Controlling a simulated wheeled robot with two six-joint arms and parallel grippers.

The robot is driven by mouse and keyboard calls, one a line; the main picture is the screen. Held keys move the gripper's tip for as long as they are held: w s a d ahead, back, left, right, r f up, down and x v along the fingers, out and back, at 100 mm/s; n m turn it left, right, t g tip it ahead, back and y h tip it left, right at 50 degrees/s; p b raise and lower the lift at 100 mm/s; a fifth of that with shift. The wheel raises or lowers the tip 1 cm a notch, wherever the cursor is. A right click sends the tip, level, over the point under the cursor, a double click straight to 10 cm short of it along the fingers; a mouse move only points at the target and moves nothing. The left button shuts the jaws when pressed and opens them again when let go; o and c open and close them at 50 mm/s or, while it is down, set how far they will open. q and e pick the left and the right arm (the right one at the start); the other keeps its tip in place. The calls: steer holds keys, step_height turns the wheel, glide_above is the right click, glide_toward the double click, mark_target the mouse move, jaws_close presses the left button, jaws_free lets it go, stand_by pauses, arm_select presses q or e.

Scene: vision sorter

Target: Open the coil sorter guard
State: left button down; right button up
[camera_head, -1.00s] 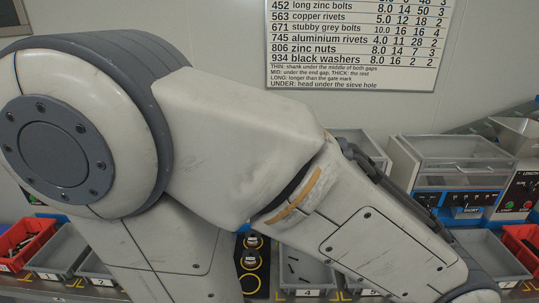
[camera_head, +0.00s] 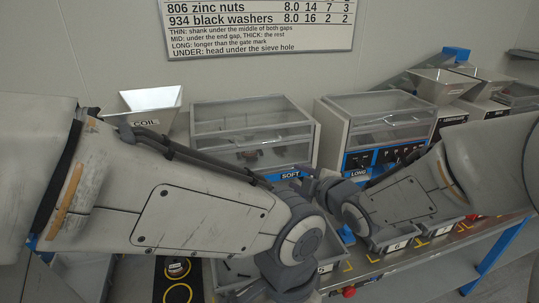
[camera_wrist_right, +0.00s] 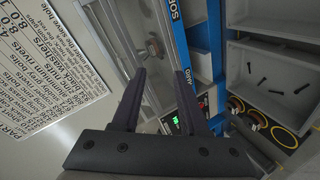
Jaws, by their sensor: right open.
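The coil sorter (camera_head: 284,163) stands left of centre behind my arms, with the metal hopper marked COIL (camera_head: 150,105) at its left. Its clear, grey-framed guard (camera_head: 240,113) looks closed over the machine. In the right wrist view the guard (camera_wrist_right: 112,35) lies ahead and left, beside the blue strip (camera_wrist_right: 186,50). My right gripper (camera_head: 322,183) is in front of the sorter's right side. Its two dark fingers (camera_wrist_right: 162,72) are apart with nothing gripped, pointing at the sorter front. My left wrist (camera_head: 300,240) is low in front; its fingers are not visible.
A second sorter marked LONG (camera_head: 375,125) stands to the right. Grey bins line the bench front; one bin (camera_wrist_right: 275,85) holds several dark bolts. The wall chart (camera_head: 260,25) hangs behind.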

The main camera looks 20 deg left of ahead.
mark_target(260, 144)
steer(key=w+a+r+n+y, duration=0.1)
steer(key=w+a+n+y, duration=0.1)
steer(key=a+n, duration=0.1)
steer(key=w+a+r+n+y, duration=0.1)
steer(key=w+a+n+y, duration=0.2)
steer(key=a, duration=0.2)
steer(key=w+a+r+n+y+b, duration=0.1)
steer(key=w+a+n+y, duration=0.1)
steer(key=a+n, duration=0.1)
steer(key=shift+w+a+t+y, duration=0.15)
steer(key=shift+w+a+y, duration=0.05)
steer(key=shift+a, duration=0.25)
steer(key=shift+w+a+t+y, duration=0.15)
steer(key=shift+w+a+y, duration=0.05)
steer(key=shift+a, duration=0.2)
arm_select(q)
step_height(260, 144, down, 2)
steer(key=shift+f, duration=0.25)
arm_select(e)
steer(key=shift+f, duration=0.1)
jaws_close()
stand_by(0.3)
